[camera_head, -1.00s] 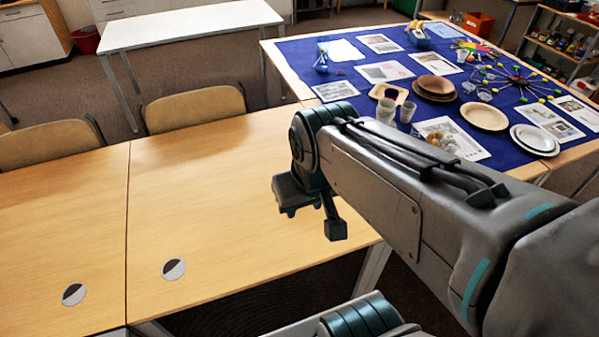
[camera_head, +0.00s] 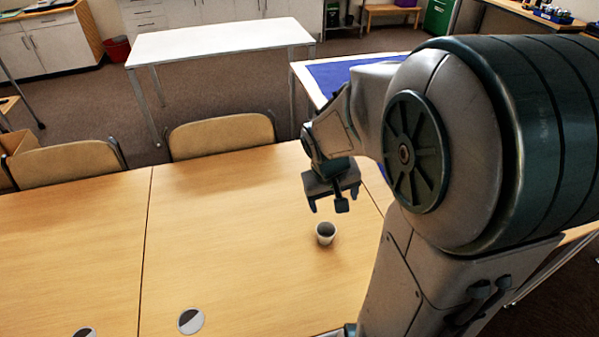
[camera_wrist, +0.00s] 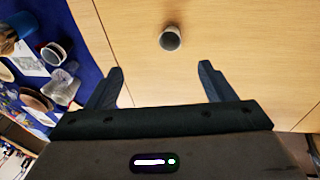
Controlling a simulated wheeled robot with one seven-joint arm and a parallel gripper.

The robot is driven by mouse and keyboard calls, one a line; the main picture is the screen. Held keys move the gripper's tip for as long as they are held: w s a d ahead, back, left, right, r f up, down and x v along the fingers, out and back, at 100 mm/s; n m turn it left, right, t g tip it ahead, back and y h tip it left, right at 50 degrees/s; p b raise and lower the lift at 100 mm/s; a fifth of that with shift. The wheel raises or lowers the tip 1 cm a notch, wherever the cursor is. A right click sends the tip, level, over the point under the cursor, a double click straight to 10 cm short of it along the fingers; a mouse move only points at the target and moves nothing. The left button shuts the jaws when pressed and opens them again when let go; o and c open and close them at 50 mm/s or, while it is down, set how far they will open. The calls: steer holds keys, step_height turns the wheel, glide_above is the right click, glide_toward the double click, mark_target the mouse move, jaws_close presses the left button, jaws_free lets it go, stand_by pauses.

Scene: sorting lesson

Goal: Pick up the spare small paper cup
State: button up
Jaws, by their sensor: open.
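A small pale paper cup (camera_head: 326,234) stands upright and alone on the wooden table, towards its right side. It also shows in the wrist view (camera_wrist: 170,39), at the top middle, seen from above, and its mouth looks dark. My gripper (camera_head: 335,204) is above the table and a little beyond the cup in the head view. In the wrist view, my gripper (camera_wrist: 161,68) is open, with nothing between its fingers. The cup lies ahead of the fingertips, roughly in line with the gap, and apart from them.
The wooden table (camera_head: 230,230) is clear around the cup. In the wrist view, a blue cloth (camera_wrist: 85,35) carries cups, plates and papers on the left. My arm hides much of the right side.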

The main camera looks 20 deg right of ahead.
steer(key=y, duration=0.2)
glide_toward(326, 229)
steer(key=f, duration=0.4)
steer(key=f+b, duration=0.1)
steer(key=f, duration=0.2)
steer(key=shift+s+a, duration=0.15)
steer(key=shift+a, duration=0.15)
steer(key=c, duration=1)
